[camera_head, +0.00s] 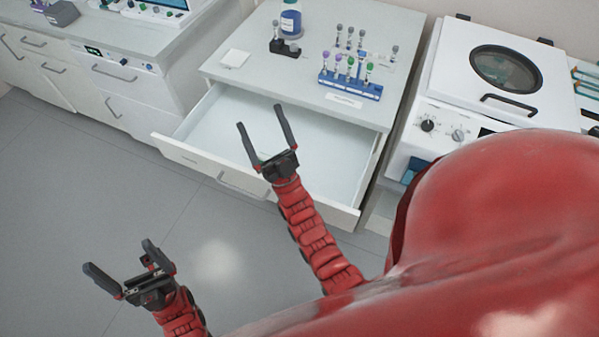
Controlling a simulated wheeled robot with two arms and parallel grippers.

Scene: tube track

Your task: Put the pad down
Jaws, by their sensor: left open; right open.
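A small white square pad (235,58) lies flat on the left part of the middle counter top, near its front-left edge. My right gripper (260,118) is open and empty. It shows over the open drawer (325,150), in front of the counter and below the pad in the picture. My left gripper (119,256) is open and empty, low at the left over the grey floor, well away from the pad. Neither gripper touches the pad.
The pulled-out drawer looks empty. On the counter (395,20) stand a blue tube rack (350,86) with several capped tubes, a small dark holder (285,47), a blue bottle (290,20) and a white label (343,100). A white centrifuge (470,75) stands right.

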